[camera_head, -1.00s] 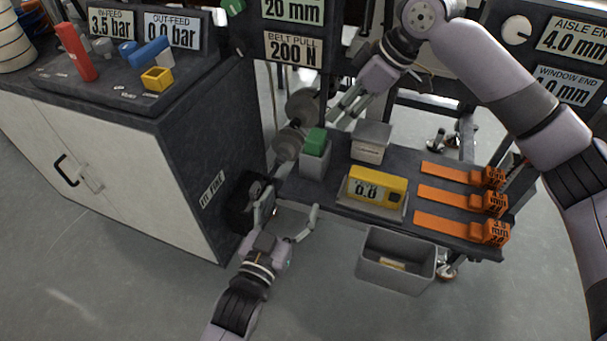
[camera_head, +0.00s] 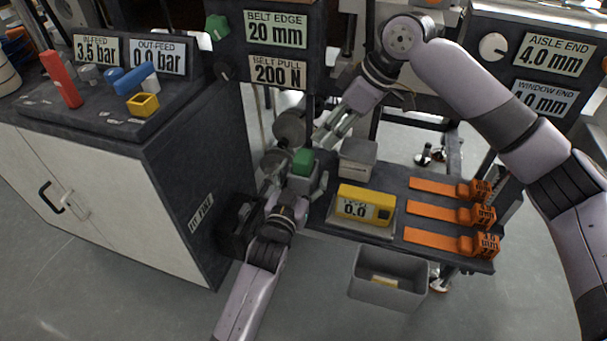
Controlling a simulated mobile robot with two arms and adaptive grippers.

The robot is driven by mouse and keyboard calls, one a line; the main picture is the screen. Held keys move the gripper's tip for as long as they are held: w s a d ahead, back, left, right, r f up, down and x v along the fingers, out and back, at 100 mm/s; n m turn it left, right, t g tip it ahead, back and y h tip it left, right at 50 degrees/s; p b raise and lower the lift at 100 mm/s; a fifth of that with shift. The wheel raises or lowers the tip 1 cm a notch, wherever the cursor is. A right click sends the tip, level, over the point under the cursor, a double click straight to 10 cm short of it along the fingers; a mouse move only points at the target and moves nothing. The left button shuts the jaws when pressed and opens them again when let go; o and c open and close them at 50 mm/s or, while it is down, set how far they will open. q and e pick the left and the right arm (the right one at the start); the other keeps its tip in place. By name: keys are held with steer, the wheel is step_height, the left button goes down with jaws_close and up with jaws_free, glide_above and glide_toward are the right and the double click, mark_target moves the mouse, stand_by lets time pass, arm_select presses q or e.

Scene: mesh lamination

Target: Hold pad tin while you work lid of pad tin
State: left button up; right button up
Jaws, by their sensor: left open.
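A small grey box with a green top (camera_head: 302,162) stands at the left end of the dark bench. A grey square tin with a flat top (camera_head: 357,160) stands just right of it. The label that marks the pad tin is not readable. My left gripper (camera_head: 296,184) is open, with its fingers on either side of the green-topped box; contact is not clear. The box's lower part is partly hidden by my gripper. My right gripper (camera_head: 325,143) points down-left above and behind the two boxes, apart from their tops; its finger gap is unclear.
A yellow gauge reading 0.0 (camera_head: 364,205) lies on the bench, with several orange tagged strips (camera_head: 437,213) to its right. A grey open bin (camera_head: 388,279) hangs below the front edge. A cabinet (camera_head: 120,190) stands close on the left.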

arm_select(q)
jaws_close()
stand_by(1.6)
stand_by(0.8)
